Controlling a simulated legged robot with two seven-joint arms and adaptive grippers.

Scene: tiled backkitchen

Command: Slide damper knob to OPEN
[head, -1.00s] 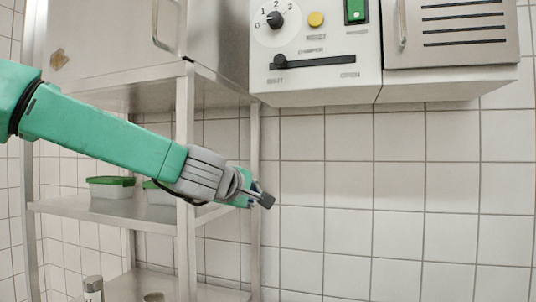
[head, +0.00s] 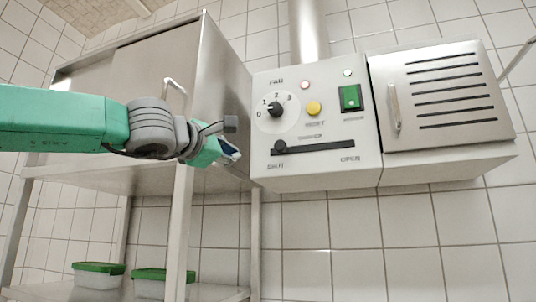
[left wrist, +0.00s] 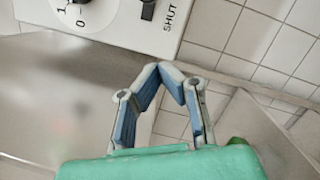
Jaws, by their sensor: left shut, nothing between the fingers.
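The black damper knob (head: 280,147) sits at the left end of its horizontal black slot (head: 325,147), above the SHUT label. The OPEN label (head: 350,159) is below the slot's right end. The knob also shows at the top of the left wrist view (left wrist: 148,9), near the SHUT lettering. My left gripper (head: 233,152) is left of the white control panel (head: 318,173), at about the knob's height in the picture and apart from it. Its fingertips (left wrist: 165,71) come together with nothing between them. My right gripper is not in view.
On the panel are a fan dial (head: 275,109), a yellow button (head: 314,108) and a green switch (head: 350,98). A slotted metal door (head: 440,95) is to the right. A steel cabinet (head: 218,95) stands behind my left arm, with shelving and green-lidded tubs (head: 98,268) below.

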